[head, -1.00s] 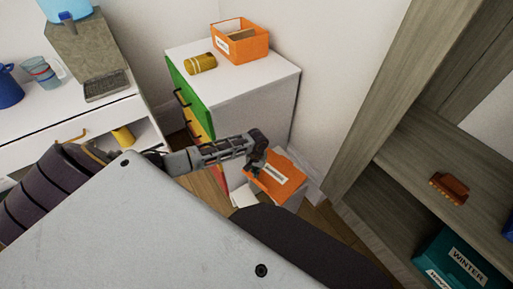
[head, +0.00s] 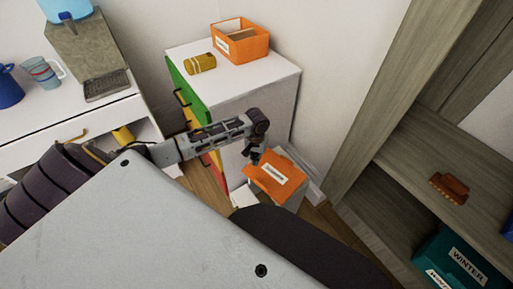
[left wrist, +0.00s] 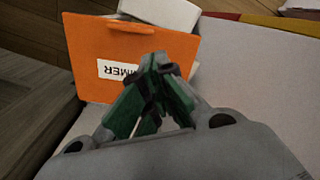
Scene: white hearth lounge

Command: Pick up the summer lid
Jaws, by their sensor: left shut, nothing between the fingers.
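The summer lid is a flat orange panel with a white label (head: 268,183). It lies on a low pale block beside the white cabinet in the head view. In the left wrist view the lid (left wrist: 88,45) shows the letters "MMER" upside down, its right part hidden behind my fingers. My left gripper (head: 254,160) is at the lid's far left edge, above it in the picture. In the left wrist view the gripper (left wrist: 158,62) has its fingertips together with nothing between them. Whether the tips touch the lid cannot be told. My right gripper is not in view.
A grey wooden shelf unit (head: 385,160) at right holds a brush (head: 449,187) and a teal WINTER box (head: 452,258). Little floor shows around the low block.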

